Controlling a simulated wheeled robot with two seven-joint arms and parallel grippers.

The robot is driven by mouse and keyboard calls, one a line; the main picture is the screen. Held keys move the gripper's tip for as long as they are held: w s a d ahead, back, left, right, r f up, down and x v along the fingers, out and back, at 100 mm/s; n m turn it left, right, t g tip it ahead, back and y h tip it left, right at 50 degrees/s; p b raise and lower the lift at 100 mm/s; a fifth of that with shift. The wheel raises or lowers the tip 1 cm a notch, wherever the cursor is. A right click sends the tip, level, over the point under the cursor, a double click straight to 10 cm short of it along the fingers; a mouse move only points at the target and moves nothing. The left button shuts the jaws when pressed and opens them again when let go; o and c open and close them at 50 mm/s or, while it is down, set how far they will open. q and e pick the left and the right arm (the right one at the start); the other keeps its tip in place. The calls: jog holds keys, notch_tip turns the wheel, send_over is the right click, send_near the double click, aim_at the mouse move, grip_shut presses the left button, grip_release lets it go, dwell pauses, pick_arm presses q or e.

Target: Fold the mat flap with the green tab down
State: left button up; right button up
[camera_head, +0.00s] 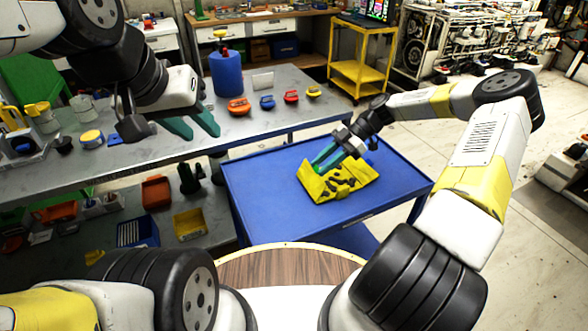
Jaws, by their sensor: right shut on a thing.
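A yellow mat (356,186) with dark marks lies on the blue cart top at the centre right. Part of it stands up at a tilt beside the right gripper. My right gripper (322,163), with green fingers, reaches down to the mat's upper left edge and is shut on the mat flap (312,181). The green tab cannot be told apart from the green fingers. My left gripper (203,129) hangs over the grey bench at the left, away from the mat. Its two green fingers are apart, with nothing between them.
The blue cart top (265,208) is clear around the mat. The grey bench (265,122) behind it holds a blue cylinder (226,72) and several small coloured items. Bins (189,224) sit on the shelf below. A yellow cart (357,75) stands at the back.

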jog(key=o, duration=0.7)
jog(key=shift+w+d+f, duration=0.1)
jog(key=shift+w+d, duration=0.2)
jog(key=shift+d, duration=0.45)
jog(key=shift+w+d+f, duration=0.15)
jog(key=shift+w+d, duration=0.2)
jog(key=shift+d, duration=0.45)
jog(key=shift+w+d+f, duration=0.1)
jog(key=shift+w+d, duration=0.2)
jog(key=shift+d, duration=0.45)
jog(key=shift+r, duration=4)
